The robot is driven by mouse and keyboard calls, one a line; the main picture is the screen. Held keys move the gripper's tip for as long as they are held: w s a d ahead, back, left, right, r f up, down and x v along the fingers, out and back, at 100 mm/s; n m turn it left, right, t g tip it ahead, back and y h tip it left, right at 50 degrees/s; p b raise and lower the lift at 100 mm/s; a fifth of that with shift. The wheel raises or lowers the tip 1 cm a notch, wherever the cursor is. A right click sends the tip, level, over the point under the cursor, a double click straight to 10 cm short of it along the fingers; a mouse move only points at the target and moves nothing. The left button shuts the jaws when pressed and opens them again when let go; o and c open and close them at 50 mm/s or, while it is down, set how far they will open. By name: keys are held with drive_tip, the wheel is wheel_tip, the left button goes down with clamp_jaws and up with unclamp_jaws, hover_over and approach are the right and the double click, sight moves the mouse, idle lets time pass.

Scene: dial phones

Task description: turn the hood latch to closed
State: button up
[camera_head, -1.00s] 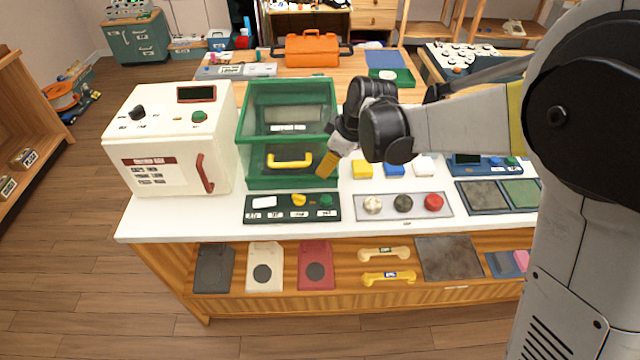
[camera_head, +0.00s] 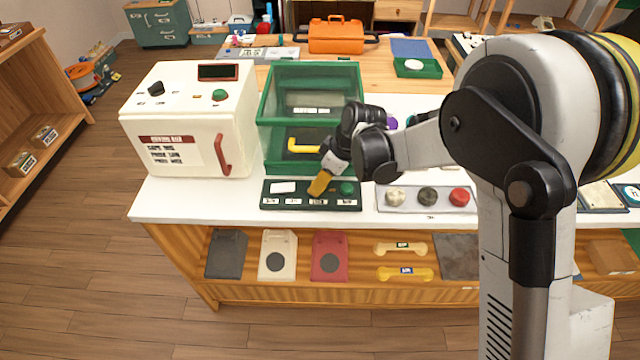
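The green hood (camera_head: 263,115) is a clear-walled box with a yellow handle (camera_head: 303,148) on its front, standing on the white counter. A dark green control panel (camera_head: 268,203) lies in front of it, with a white plate (camera_head: 283,187) at left and a green knob (camera_head: 346,188) at right. My gripper (camera_head: 319,187), with yellow fingertips, points down at the middle of this panel. It hides the yellow latch knob there. I cannot tell whether the fingers touch the knob or how far apart they are.
A white box with a red handle (camera_head: 222,153) stands left of the hood. Right of the panel is a grey plate (camera_head: 408,207) with beige, dark and red knobs. The shelf below holds colored plates and two yellowish handles (camera_head: 405,274). An orange case (camera_head: 337,36) stands behind.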

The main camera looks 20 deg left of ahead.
clamp_jaws()
idle(0.3)
drive_tip(key=m+t, duration=0.1)
drive_tip(key=m, duration=0.2)
drive_tip(key=m+t+h, duration=0.1)
drive_tip(key=m, duration=0.2)
drive_tip(key=shift+s+m, duration=0.1)
drive_tip(key=shift+m, duration=0.2)
drive_tip(key=m+h, duration=0.1)
drive_tip(key=m, duration=0.2)
drive_tip(key=m+t+h, duration=0.1)
drive_tip(key=m, duration=0.2)
drive_tip(key=shift+b, duration=0.3)
drive_tip(key=shift+m, duration=0.3)
